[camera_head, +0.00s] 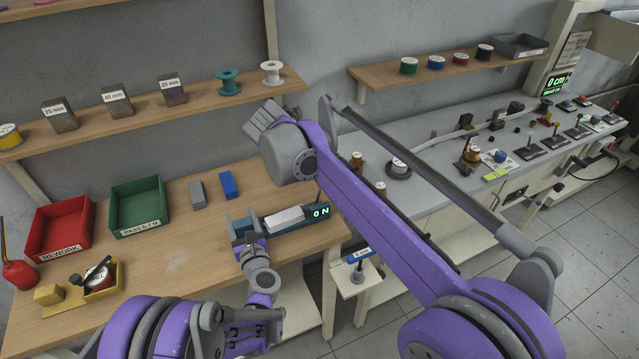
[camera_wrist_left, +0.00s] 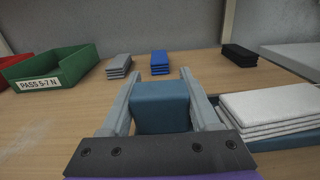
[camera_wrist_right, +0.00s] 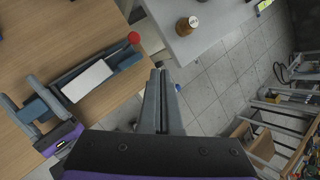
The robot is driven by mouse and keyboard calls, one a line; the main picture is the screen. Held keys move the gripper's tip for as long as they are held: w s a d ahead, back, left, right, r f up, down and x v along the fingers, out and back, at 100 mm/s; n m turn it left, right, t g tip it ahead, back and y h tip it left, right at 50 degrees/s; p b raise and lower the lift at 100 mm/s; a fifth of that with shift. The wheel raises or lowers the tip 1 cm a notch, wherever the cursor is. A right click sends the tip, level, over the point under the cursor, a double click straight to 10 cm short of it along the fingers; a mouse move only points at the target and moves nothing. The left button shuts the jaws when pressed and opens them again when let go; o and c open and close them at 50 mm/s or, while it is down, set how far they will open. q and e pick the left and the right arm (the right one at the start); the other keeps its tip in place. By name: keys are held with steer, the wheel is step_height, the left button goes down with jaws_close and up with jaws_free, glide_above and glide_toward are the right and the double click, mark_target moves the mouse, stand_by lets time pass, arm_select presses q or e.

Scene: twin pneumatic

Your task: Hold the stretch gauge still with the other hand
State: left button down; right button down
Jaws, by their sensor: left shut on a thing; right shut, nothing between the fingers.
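The stretch gauge (camera_head: 319,212) is a long teal body on the wooden bench, with a white slab on it and a display reading 0 N. My left gripper (camera_head: 243,227) is shut on the block at its left end; the left wrist view shows this teal block (camera_wrist_left: 161,107) between the fingers. A red knob (camera_wrist_right: 134,38) shows at the gauge's other end in the right wrist view. My right gripper (camera_wrist_right: 162,78) is shut and empty, apart from the gauge, above the gap beside the bench. In the head view my right arm crosses in front, and its fingertips are not clear.
Red (camera_head: 62,228) and green (camera_head: 138,206) bins stand on the bench's left. Grey (camera_wrist_left: 119,66) and blue (camera_wrist_left: 159,62) slab stacks lie behind the gauge. A grey counter (camera_head: 430,165) with spools and instruments stands to the right. Shelves run above.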

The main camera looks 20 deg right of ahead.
steer(key=shift+s+r, duration=0.2)
steer(key=shift+r, duration=0.85)
steer(key=shift+s+r, duration=0.2)
steer(key=shift+r, duration=0.8)
steer(key=s+a+f, duration=0.1)
steer(key=a+f, duration=0.2)
steer(key=a, duration=0.3)
steer(key=a+f+h, duration=0.1)
steer(key=a+f, duration=0.3)
steer(key=a, duration=0.3)
steer(key=shift+s+f, duration=0.3)
steer(key=shift+s, duration=0.05)
steer(key=w+d+f, duration=0.1)
steer(key=d+f, duration=0.1)
steer(key=w+d+f, duration=0.4)
steer(key=d+f, duration=0.1)
steer(key=shift+w+d+r, duration=0.2)
steer(key=shift+w+r, duration=0.1)
steer(key=shift+w, duration=0.4)
steer(key=shift+d, duration=0.15)
